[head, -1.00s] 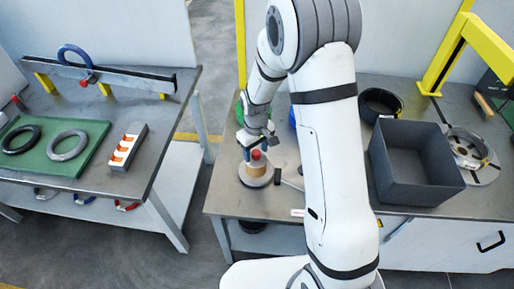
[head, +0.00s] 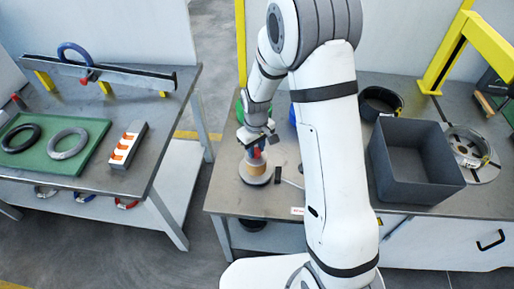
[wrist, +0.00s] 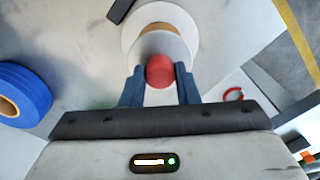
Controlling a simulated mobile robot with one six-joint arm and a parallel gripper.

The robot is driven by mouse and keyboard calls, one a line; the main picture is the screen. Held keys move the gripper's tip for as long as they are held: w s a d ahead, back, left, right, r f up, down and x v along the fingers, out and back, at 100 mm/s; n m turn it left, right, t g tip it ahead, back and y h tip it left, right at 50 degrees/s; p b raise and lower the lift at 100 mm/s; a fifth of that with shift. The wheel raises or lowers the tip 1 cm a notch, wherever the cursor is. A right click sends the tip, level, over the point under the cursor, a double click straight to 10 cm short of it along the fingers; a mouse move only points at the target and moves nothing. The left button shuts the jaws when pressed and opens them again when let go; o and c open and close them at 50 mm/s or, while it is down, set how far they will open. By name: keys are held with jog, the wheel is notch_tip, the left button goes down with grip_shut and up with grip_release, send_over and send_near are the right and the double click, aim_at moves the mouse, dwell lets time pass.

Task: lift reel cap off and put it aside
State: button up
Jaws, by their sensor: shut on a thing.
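The reel (head: 256,169) stands on the right-hand bench, a tan core on a pale round base. The reel cap has a red knob (wrist: 160,71), seen in the wrist view above a pale disc (wrist: 172,47). The tan core (wrist: 158,27) and white flange show beyond it. My gripper (wrist: 160,79) is shut on the red knob, one blue finger on each side. In the head view my gripper (head: 257,150) is right over the reel, and its fingers hide part of the knob. I cannot tell whether the cap is clear of the core.
A dark small block (head: 278,174) lies right of the reel. A blue tape roll (wrist: 20,95) lies left in the wrist view. A grey open bin (head: 416,190), a black ring (head: 380,102) and a wire coil (head: 466,148) are further right. Bare bench (head: 228,195) shows left of the reel.

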aim_at(256, 150)
jog(key=shift+r+p, duration=1.3)
jog(key=shift+r, duration=0.95)
grip_shut()
